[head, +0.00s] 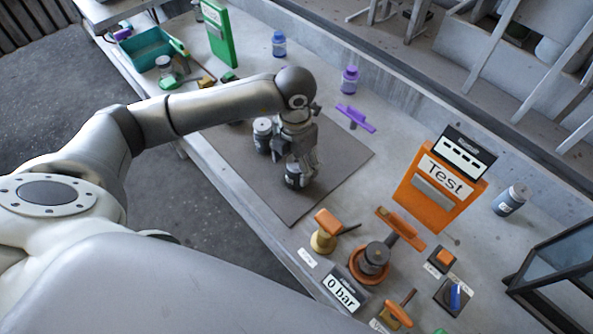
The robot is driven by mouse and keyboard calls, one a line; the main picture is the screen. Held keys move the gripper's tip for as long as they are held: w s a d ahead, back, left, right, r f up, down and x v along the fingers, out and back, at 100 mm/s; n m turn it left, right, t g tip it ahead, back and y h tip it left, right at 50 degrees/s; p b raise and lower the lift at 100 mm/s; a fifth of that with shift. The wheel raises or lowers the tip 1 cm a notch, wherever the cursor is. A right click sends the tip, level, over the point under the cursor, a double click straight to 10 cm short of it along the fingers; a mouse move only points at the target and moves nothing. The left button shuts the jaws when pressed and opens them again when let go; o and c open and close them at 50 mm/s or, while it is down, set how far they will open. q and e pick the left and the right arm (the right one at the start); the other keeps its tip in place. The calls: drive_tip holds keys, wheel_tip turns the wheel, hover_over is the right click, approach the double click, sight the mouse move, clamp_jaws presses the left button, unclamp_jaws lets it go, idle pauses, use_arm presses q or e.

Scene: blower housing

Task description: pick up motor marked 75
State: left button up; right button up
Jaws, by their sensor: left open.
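My left arm comes in from the left and my left gripper (303,160) points down over the grey mat. It is open, with its fingers close above or around the top of a dark cylindrical motor with a light band (295,177). I cannot tell whether they touch it. A second, similar motor with a pale top (262,132) stands upright just left of the gripper, partly hidden by my arm. The number on either motor is too small to read, so I cannot tell which is marked 75. My right gripper is not in view.
The grey mat (345,165) is clear right of the gripper. An orange Test stand (432,199), a 0 bar display (343,291) and orange-handled tools fill the bench front right. Behind are a purple clamp (356,119), bottles (349,80), a green board (217,35) and a teal bin (145,47).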

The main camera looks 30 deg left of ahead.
use_arm(q)
wheel_tip(320, 180, down, 4)
drive_tip(key=shift+r+p, duration=0.25)
drive_tip(key=shift+p, duration=0.1)
drive_tip(key=shift+w, duration=0.1)
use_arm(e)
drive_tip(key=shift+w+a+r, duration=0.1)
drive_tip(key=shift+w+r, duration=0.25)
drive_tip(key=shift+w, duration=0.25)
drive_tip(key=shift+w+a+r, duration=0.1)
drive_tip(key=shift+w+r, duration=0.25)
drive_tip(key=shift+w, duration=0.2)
use_arm(q)
drive_tip(key=c, duration=1.4)
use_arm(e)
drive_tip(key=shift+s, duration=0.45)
